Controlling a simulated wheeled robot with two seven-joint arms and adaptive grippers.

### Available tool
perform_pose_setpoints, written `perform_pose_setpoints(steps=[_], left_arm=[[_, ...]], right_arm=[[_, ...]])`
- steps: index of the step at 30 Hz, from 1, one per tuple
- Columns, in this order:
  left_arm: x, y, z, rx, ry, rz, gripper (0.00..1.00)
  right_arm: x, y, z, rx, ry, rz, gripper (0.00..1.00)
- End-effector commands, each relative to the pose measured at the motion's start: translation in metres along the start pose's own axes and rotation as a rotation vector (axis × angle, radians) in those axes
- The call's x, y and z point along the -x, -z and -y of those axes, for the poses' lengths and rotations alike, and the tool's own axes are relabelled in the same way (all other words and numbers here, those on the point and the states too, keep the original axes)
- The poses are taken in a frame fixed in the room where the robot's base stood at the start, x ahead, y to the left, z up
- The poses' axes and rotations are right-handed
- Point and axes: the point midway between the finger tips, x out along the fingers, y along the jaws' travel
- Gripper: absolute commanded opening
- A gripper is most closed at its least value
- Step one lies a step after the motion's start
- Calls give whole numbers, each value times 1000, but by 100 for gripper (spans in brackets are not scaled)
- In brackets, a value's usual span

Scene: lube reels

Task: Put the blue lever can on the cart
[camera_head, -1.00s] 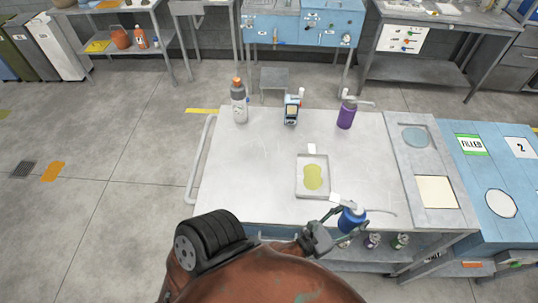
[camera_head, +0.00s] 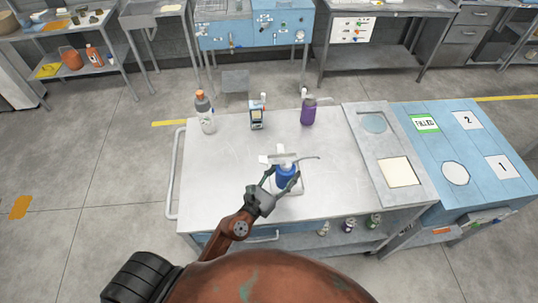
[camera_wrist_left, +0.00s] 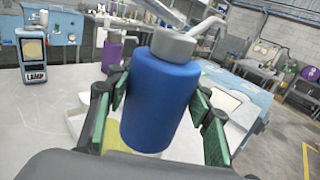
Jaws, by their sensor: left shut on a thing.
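The blue lever can (camera_head: 285,174) has a grey cap and a long thin spout pointing right. My left gripper (camera_head: 279,180) is shut on it over the cart top, in front of or above the shallow tray. In the left wrist view the can (camera_wrist_left: 160,95) is upright with a slight tilt, between the green-padded fingers (camera_wrist_left: 160,100). Whether its base touches the tray or cart is hidden. The cart (camera_head: 235,205) has a pale grey top with a handle at its left side. My right gripper is not in view.
At the cart's back stand a grey bottle with an orange cap (camera_head: 205,113), a lamp device (camera_head: 256,115) and a purple can (camera_head: 308,111). The shallow tray (camera_head: 300,190) lies mid-cart. Blue FILLED, 2 and 1 panels (camera_head: 440,150) adjoin at right. The cart's left part is clear.

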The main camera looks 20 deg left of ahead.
Motion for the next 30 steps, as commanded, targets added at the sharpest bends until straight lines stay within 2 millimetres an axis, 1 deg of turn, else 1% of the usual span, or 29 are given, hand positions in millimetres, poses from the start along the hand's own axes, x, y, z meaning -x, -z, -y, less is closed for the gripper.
perform_pose_setpoints(steps=[1, 2, 5, 7, 12, 19, 24, 30], left_arm=[[-6, -7, -2, -4, 10, 2, 11], [-7, -6, -4, -4, 14, 1, 11], [-7, 1, -14, -7, 20, -2, 11], [-4, 8, -25, -8, 20, -3, 11], [5, 24, -55, -8, 19, -4, 11], [15, 41, -92, -9, 19, -4, 11], [19, 65, -108, -8, 19, -5, 11], [23, 83, -125, -8, 18, -5, 11]], right_arm=[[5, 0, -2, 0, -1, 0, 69], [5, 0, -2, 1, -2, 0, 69], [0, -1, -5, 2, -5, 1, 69], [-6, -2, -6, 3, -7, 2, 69], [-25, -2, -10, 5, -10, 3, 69], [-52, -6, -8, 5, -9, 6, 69], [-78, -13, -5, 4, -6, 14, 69], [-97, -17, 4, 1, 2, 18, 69]])
